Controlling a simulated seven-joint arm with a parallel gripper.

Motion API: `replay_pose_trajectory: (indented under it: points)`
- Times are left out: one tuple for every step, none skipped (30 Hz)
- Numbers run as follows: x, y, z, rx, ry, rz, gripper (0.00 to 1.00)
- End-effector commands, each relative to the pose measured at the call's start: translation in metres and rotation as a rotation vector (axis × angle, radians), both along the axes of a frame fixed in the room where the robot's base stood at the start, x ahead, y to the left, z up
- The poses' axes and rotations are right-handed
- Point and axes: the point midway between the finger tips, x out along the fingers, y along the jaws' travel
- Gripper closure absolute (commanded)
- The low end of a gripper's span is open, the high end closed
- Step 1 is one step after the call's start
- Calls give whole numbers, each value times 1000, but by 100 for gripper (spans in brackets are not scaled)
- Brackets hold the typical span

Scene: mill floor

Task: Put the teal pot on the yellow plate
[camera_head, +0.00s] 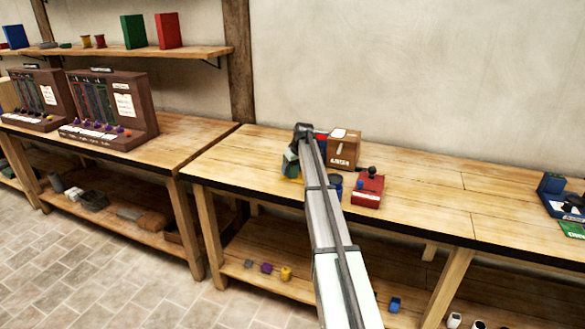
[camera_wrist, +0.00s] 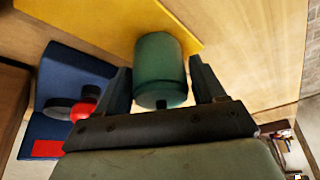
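The teal pot (camera_wrist: 160,65) stands out between the two fingers of my gripper (camera_wrist: 162,85) in the wrist view, with a finger close against each side. The gripper looks shut on it. The yellow plate (camera_wrist: 85,15) lies behind the pot in the wrist view, and the pot overlaps its edge there. I cannot tell whether pot and plate touch. In the head view my gripper (camera_head: 295,150) is over the left part of the right bench. A bit of the teal pot (camera_head: 288,166) shows there, with a sliver of yellow plate (camera_head: 292,178) below it; my arm hides the rest.
A blue object (camera_wrist: 70,85) with dark and red parts lies left of the gripper in the wrist view. The bench middle (camera_head: 435,195) is clear.

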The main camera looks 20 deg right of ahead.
Motion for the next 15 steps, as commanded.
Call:
replay_pose_trajectory:
  points:
    - [0, 0, 0, 0, 0, 0, 26]
    - [0, 0, 0, 0, 0, 0, 23]
    - [0, 0, 0, 0, 0, 0, 19]
    - [0, 0, 0, 0, 0, 0, 16]
    - [0, 0, 0, 0, 0, 0, 15]
    - [0, 0, 0, 0, 0, 0, 15]
    - [0, 0, 0, 0, 0, 0, 15]
    - [0, 0, 0, 0, 0, 0, 15]
    - [0, 0, 0, 0, 0, 0, 15]
    - [0, 0, 0, 0, 0, 0, 15]
    - [0, 0, 0, 0, 0, 0, 15]
    - [0, 0, 1, 0, 0, 0, 15]
    - [0, 0, 2, 0, 0, 0, 15]
    - [0, 0, 4, 0, 0, 0, 15]
    - [-2, 0, 6, 0, 0, 0, 15]
